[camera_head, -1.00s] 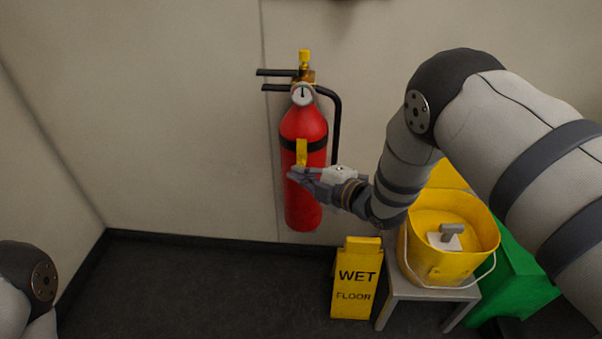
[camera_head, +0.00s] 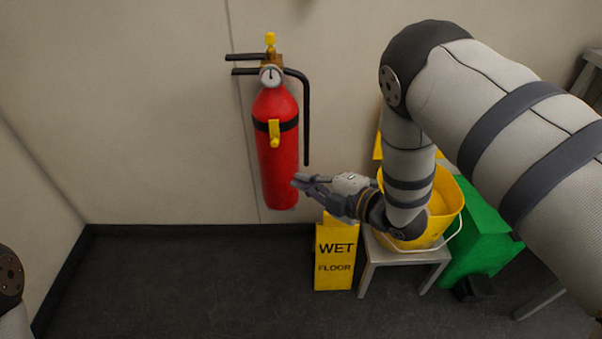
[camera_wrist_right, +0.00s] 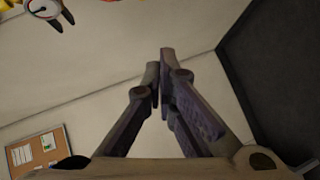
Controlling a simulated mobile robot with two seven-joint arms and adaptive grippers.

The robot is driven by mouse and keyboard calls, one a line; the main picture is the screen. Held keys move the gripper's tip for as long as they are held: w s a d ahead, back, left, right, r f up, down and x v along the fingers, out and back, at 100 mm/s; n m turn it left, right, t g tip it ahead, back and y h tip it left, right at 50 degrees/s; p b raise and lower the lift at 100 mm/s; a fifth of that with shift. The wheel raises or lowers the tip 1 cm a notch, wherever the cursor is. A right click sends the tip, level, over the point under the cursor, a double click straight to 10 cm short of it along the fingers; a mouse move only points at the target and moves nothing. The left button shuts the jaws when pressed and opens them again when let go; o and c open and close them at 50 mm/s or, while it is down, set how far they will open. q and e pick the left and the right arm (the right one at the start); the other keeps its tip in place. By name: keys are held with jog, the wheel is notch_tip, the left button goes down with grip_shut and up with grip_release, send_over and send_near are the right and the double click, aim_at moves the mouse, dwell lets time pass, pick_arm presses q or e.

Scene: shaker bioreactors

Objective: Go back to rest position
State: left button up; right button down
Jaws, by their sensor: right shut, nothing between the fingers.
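My right gripper (camera_head: 302,183) is in the middle of the head view, at the end of my arm from the right. Its fingers are shut and empty, pointing left. They appear in front of the lower right edge of the red fire extinguisher (camera_head: 277,170); I cannot tell the gap in depth. In the right wrist view the fingers (camera_wrist_right: 160,62) meet at their tips with nothing between them. My left gripper is out of view; only a dark joint of my left arm shows at the lower left edge.
The fire extinguisher hangs on the wall. The wrist view shows a notice board (camera_wrist_right: 38,152). Floor at left is clear.

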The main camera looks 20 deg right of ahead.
jog(key=s+d+f+m+g+h+p, duration=0.1)
jog(key=s+d+f+m+g+h, duration=0.2)
jog(key=s, duration=0.5)
jog(key=s+f+m+g+h+p, duration=0.1)
jog(key=s+f+m+g, duration=0.1)
jog(key=s+f+m, duration=0.4)
jog(key=s+d+f+m+g+h+p, duration=0.1)
jog(key=s+d+f+m+g+h, duration=0.2)
jog(key=s, duration=0.6)
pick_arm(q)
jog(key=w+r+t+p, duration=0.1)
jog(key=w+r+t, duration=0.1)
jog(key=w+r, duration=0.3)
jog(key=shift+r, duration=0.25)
pick_arm(e)
jog(key=s+a+r+m+g, duration=0.1)
jog(key=s+m+g, duration=0.6)
jog(key=s, duration=1.6)
jog(key=shift+s+r+m+g, duration=0.4)
jog(key=shift+r+m, duration=0.3)
jog(key=shift+m, duration=0.5)
